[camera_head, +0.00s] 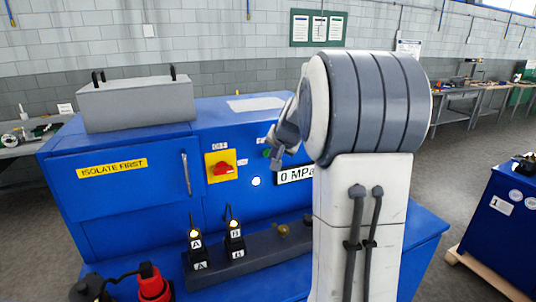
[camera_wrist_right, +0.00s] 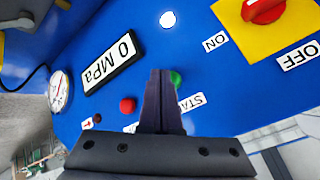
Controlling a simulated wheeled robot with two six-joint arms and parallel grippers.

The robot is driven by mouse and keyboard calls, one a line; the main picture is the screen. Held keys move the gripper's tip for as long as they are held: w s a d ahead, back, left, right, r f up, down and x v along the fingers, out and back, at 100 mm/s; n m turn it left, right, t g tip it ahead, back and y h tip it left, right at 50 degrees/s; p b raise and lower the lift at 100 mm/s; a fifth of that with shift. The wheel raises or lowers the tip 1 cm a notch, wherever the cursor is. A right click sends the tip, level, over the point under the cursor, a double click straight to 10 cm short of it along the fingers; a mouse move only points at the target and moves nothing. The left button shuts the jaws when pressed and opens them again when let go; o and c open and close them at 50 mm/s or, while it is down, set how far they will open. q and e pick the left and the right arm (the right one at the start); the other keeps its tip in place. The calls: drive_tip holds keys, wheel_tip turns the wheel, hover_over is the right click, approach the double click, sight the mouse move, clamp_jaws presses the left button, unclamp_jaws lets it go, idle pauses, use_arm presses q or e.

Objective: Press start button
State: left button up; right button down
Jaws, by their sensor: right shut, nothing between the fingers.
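The green start button (camera_wrist_right: 176,78) shows in the right wrist view on the blue panel, partly hidden behind my right gripper's fingers. A label reading "STA" (camera_wrist_right: 192,102) is beside it, the rest of its word covered. My right gripper (camera_wrist_right: 160,76) is shut and empty, its fingertips just beside the green button in that view. I cannot tell whether they touch it. In the head view my right gripper (camera_head: 273,152) is at the panel front, with my arm covering much of the panel's right side. My left gripper is not in view.
A red button (camera_wrist_right: 127,105), a "0 MPa" display (camera_wrist_right: 113,63), a lit white lamp (camera_wrist_right: 167,19) and a round gauge (camera_wrist_right: 60,91) are on the panel. A red rotary switch (camera_head: 221,169) sits on a yellow plate. Lamp-topped plugs (camera_head: 234,240) stand on a bar below.

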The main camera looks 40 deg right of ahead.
drive_tip(key=shift+w+d, duration=0.15)
drive_tip(key=shift+w, duration=0.5)
idle(0.7)
idle(0.3)
drive_tip(key=shift+s+a+b, duration=0.2)
drive_tip(key=shift+s+b, duration=0.2)
drive_tip(key=shift+s, duration=0.5)
drive_tip(key=s+b, duration=0.1)
drive_tip(key=s, duration=0.1)
drive_tip(key=s+a+b, duration=0.1)
drive_tip(key=s+b, duration=0.1)
drive_tip(key=s, duration=0.1)
drive_tip(key=shift+a, duration=0.1)
idle(0.6)
